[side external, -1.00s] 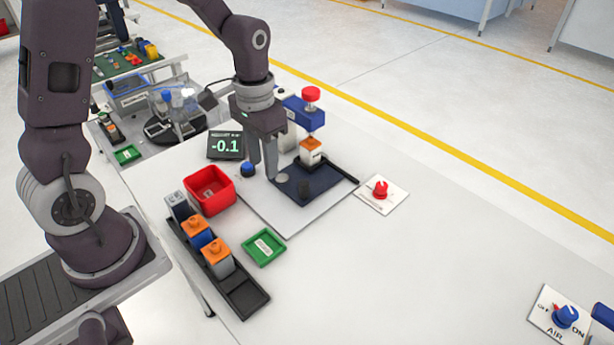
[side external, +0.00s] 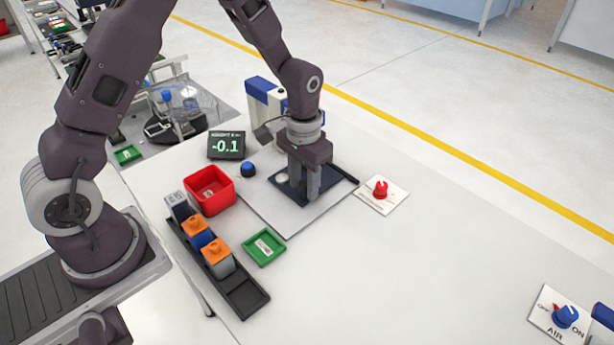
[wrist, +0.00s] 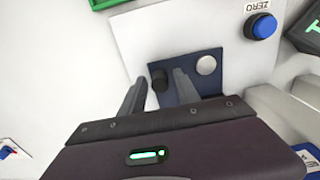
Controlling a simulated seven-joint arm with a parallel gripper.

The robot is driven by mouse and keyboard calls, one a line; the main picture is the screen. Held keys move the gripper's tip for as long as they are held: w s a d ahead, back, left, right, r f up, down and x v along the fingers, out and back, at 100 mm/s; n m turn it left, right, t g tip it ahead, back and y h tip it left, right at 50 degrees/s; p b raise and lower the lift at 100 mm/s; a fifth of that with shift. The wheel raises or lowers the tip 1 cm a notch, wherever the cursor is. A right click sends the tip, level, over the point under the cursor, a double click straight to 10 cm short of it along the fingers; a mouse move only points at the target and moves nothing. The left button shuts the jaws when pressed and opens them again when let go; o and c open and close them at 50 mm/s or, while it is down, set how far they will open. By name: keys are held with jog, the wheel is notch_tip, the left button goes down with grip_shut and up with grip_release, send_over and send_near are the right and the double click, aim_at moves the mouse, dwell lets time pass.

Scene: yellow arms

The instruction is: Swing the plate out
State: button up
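The dark blue plate (side external: 338,180) lies on a white base board at the press station, and it also shows in the wrist view (wrist: 187,60). It carries a short black knob (wrist: 160,80) and a silver round disc (wrist: 206,65). My gripper (side external: 305,196) points down over the plate. In the wrist view my gripper (wrist: 160,76) is open, its two fingers on either side of the black knob, with gaps visible. I cannot tell how low the fingertips are.
A display (side external: 226,145) reads -0.1, beside a blue ZERO button (side external: 248,169). A red bin (side external: 210,190), a black rack (side external: 240,290) of orange-topped blocks and a green tray (side external: 264,247) stand left. A red knob (side external: 380,188) is right.

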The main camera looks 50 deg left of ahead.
jog(key=c, duration=0.7)
jog(key=shift+s+a, duration=0.2)
jog(key=shift+s, duration=0.75)
jog(key=shift+o, duration=0.5)
jog(key=shift+s+a, duration=0.45)
jog(key=shift+s, duration=0.4)
jog(key=shift+o, duration=0.3)
jog(key=shift+s+a, duration=0.35)
jog(key=shift+s, duration=0.05)
jog(key=shift+s+a, duration=0.2)
jog(key=shift+s, duration=0.15)
jog(key=shift+c, duration=0.7)
